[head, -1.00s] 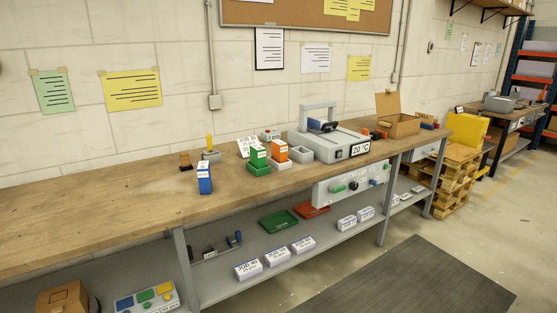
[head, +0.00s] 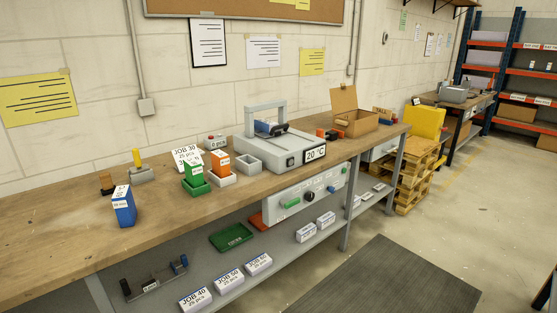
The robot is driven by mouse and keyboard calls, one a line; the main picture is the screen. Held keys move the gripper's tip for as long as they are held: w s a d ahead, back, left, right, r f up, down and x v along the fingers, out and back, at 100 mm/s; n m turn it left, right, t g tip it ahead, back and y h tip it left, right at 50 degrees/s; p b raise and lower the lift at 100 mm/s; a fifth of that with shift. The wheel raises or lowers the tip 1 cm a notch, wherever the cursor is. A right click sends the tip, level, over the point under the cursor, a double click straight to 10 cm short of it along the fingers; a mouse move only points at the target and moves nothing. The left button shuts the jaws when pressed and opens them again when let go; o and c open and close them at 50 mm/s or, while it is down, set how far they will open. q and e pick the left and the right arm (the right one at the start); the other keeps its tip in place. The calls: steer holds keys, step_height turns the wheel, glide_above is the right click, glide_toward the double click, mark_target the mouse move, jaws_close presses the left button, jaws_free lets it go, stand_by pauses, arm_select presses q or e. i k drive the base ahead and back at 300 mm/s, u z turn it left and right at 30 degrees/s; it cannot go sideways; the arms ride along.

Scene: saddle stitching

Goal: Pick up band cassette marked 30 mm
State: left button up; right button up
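A blue box-shaped cassette (head: 123,210) with a white label stands upright on the workbench at the left. A green cassette (head: 194,170) stands in a green holder (head: 196,189), and an orange cassette (head: 221,163) stands in a white holder (head: 222,180), both further right. The size marks on the cassettes are too small to read surely, so I cannot tell which is 30 mm. Neither of my grippers is in view.
The wooden workbench (head: 62,232) has a JOB 30 card (head: 186,155), an empty grey holder (head: 249,163), a grey machine reading 20 °C (head: 280,146) and an open carton (head: 356,119). Labelled boxes (head: 228,279) and a green tray (head: 233,237) lie on the lower shelf. A dark mat (head: 385,280) covers clear floor.

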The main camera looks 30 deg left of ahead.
mark_target(220, 160)
steer(key=z, duration=0.35)
steer(key=i, duration=2)
steer(key=u, duration=1.25)
steer(key=i, duration=0.75)
steer(key=u, duration=0.8)
